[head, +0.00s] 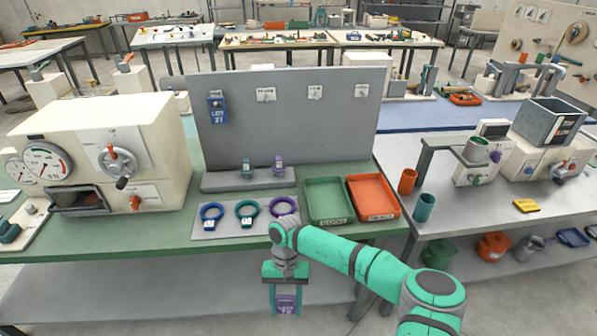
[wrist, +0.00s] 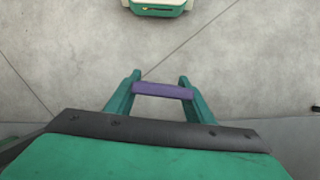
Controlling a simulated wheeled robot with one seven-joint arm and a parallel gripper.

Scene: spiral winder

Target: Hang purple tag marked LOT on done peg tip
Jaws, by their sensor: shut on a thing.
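My gripper (head: 286,300) is low in the head view, in front of the green bench's front edge. It is shut on a purple tag (head: 287,306), which has light print too small to read surely. In the wrist view the purple tag (wrist: 162,90) shows edge-on as a bar between both fingertips (wrist: 160,88). A grey upright board (head: 290,130) stands at the back of the bench, with small white labels (head: 315,92) along its top. I cannot make out the done label or peg tip. A blue tag (head: 217,108) hangs at the board's left.
Blue, teal and purple rings (head: 283,206) lie on a grey mat. Behind them, two small clips stand on a grey ledge (head: 225,183). Green (head: 330,201) and orange (head: 374,197) trays sit right; a cream gauge machine (head: 110,145) stands left. Floor below my gripper looks clear.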

